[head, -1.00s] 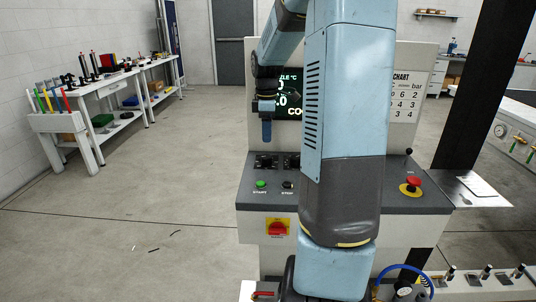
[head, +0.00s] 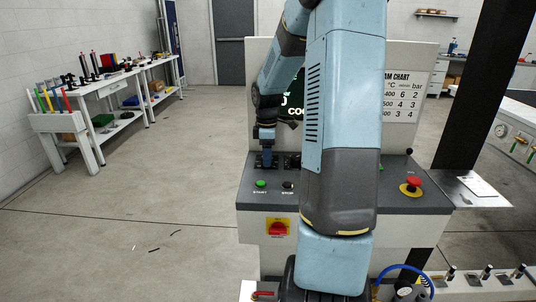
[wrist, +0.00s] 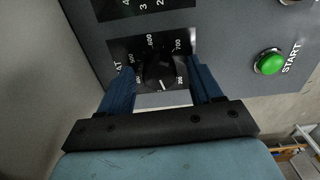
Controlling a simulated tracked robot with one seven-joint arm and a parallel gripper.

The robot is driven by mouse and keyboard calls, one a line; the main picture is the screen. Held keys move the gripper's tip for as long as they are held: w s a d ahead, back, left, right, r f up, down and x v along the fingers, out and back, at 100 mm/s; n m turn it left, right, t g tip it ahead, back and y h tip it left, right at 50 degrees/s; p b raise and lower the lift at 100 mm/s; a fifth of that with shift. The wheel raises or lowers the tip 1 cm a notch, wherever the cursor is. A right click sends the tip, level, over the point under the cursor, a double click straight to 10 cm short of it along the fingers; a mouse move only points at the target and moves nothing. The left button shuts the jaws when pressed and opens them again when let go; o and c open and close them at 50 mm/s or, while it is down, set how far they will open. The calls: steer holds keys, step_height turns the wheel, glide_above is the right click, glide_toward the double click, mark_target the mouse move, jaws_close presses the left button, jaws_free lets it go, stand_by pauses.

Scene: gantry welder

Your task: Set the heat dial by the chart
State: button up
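The black heat dial (wrist: 158,72) shows in the wrist view, on a black plate with a number scale; 500, 600 and 700 are legible. I cannot tell for sure where its pointer stands. My gripper (wrist: 160,64) is open, one blue finger on each side of the dial, with gaps visible. In the head view my gripper (head: 267,159) is down at the left of the sloping console (head: 410,198) and hides the dial. The chart (head: 402,96) on the back panel is partly behind my arm; its visible rows read 400 6 2, 500 4 3 and 600 3 4.
A green START button (head: 260,184) and a black button (head: 288,185) sit in front of my gripper. A red emergency stop (head: 413,182) is at the right. A red switch (head: 278,228) is on the front face. The display (head: 292,108) is partly hidden by my arm.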

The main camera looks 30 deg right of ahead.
steer(key=c, duration=0.9)
steer(key=shift+d, duration=0.2)
steer(key=shift+c, duration=0.5)
steer(key=shift+a, duration=0.1)
steer(key=shift+a, duration=0.1)
